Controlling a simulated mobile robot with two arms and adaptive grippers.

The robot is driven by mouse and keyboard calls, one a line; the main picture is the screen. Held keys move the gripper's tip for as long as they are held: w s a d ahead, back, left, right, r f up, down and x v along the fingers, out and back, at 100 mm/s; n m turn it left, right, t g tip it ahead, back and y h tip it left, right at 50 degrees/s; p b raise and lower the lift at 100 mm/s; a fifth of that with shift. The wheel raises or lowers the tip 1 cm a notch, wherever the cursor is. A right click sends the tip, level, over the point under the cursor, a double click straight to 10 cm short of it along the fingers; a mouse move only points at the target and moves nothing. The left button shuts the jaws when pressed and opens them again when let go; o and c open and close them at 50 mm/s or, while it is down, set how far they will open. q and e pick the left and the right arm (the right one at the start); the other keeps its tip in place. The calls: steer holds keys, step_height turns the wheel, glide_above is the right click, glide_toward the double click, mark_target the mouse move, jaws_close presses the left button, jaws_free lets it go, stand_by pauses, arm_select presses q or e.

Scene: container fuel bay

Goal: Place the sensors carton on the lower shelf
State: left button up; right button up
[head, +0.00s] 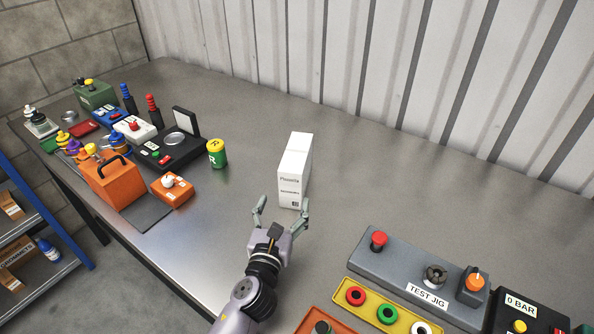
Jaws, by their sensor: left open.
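A white carton (294,165) stands upright on the grey workbench; its small print is too small to read surely, so I cannot confirm that it is the sensors carton. My left gripper (281,206) is open and empty at the near end of the carton, its fingers spread to either side of the lower front. I cannot tell whether they touch it. A blue-framed shelf rack (53,222) stands at the left edge, partly out of frame. Its lower visible shelf (58,272) holds brown boxes (17,250) and a blue bottle (48,251). My right gripper is not in view.
A green-and-yellow can (216,153) stands left of the carton. An orange case (112,184), an orange button box (172,189) and several devices crowd the bench's left end. A grey test jig (405,275) and a yellow button panel (375,308) lie at the front right. The bench behind the carton is clear.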

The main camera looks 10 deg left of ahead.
mark_target(290, 187)
arm_select(q)
steer(key=w, duration=0.8)
steer(key=shift+w, duration=0.3)
steer(key=w, duration=0.4)
steer(key=shift+w+f, duration=0.35)
steer(key=shift+w, duration=0.05)
steer(key=shift+s, duration=0.1)
steer(key=shift+c, duration=0.4)
jaws_close()
steer(key=shift+r, duration=0.25)
